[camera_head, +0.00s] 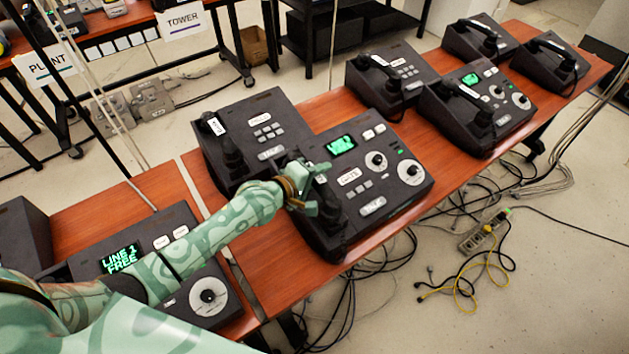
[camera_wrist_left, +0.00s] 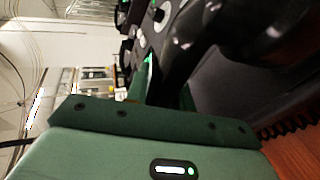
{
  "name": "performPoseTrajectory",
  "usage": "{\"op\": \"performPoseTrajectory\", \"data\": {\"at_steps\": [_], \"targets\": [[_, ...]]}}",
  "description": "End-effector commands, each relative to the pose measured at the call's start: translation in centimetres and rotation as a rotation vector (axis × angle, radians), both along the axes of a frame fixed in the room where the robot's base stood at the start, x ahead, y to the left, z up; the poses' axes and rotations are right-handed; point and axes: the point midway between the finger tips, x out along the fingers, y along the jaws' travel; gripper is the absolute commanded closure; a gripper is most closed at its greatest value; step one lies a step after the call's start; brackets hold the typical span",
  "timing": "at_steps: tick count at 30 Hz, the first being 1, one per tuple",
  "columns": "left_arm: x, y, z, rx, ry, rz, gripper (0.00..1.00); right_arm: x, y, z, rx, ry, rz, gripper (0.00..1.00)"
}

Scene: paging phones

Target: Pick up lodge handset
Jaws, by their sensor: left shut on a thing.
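A dark desk phone (camera_head: 400,160) with a green-lit screen stands on the wooden table, mid-view; I cannot read its labels surely. Its black handset (camera_head: 329,218) lies along the phone's left side. My left gripper (camera_head: 312,193) is shut on this handset near its upper half. In the left wrist view the handset (camera_wrist_left: 185,55) is a dark curved bar running up from the green fingers (camera_wrist_left: 165,92). The fingers hide part of the grip. I cannot tell whether the handset is off its cradle. My right gripper is not in view.
Another phone (camera_head: 258,128) stands close behind, its handset beside my left wrist. More phones (camera_head: 478,108) stand along the table to the right. A phone reading "LINE 1 FREE" (camera_head: 150,255) lies under my left arm. Cables and a power strip (camera_head: 482,236) are on the floor.

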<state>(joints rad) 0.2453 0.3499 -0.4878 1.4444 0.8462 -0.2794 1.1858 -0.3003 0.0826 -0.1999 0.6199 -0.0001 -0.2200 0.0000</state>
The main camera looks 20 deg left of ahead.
Motion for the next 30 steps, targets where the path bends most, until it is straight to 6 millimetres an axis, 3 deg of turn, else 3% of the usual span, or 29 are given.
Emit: {"op": "performPoseTrajectory", "data": {"at_steps": [1, 5, 8, 12, 21, 30], "targets": [[-0.5, 0.1, -1.0, 0.011, 0.020, -0.003, 1.00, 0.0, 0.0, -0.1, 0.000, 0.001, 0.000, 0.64], [-0.6, 0.1, -0.8, 0.014, 0.022, -0.003, 1.00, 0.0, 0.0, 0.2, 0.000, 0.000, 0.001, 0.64], [-0.6, 0.1, 0.1, 0.012, 0.022, -0.003, 1.00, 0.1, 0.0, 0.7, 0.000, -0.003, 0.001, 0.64], [-0.5, 0.1, 2.8, 0.008, 0.016, -0.003, 1.00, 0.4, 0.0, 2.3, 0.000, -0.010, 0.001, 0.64], [-6.2, -0.5, 9.6, 0.004, 0.014, -0.002, 1.00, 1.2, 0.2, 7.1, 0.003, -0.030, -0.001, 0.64], [-12.3, -1.0, 11.9, 0.003, 0.011, -0.001, 1.00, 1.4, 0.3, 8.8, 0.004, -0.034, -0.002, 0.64]]}}
